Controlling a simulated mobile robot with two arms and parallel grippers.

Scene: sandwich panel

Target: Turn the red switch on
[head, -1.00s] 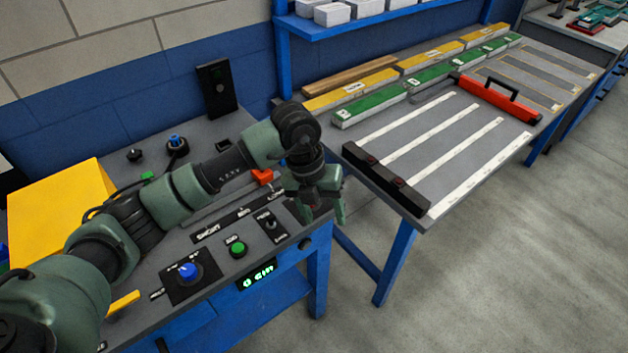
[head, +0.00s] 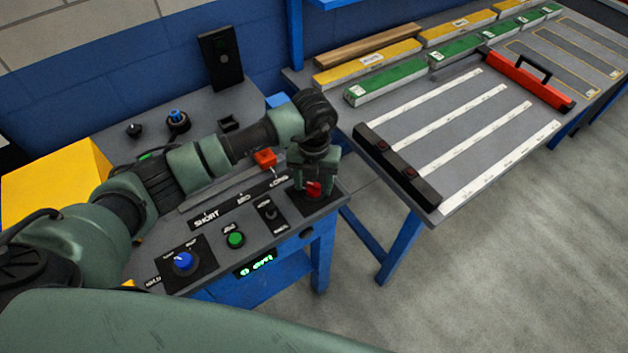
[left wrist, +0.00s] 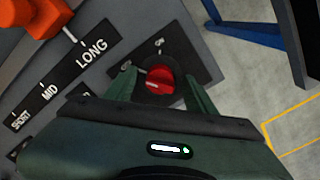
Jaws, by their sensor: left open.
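The red switch (left wrist: 158,80) is a round red rotary knob on a black plate near the right end of the panel. It also shows in the head view (head: 313,188), partly covered by my gripper. My left gripper (left wrist: 160,98) is open, with its two green fingers on either side of the knob in the left wrist view. In the head view the left gripper (head: 314,185) points down over the knob. I cannot tell whether the fingers touch it. Markings by the knob are partly readable, one looking like "ON". My right gripper is not in view.
Left of the red switch are a small toggle (head: 268,210), a green button (head: 235,239), a blue knob (head: 184,262) and an orange slider (head: 265,158) above SHORT/MID/LONG labels. A second table (head: 455,160) with white strips and a black bar (head: 397,167) stands to the right.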

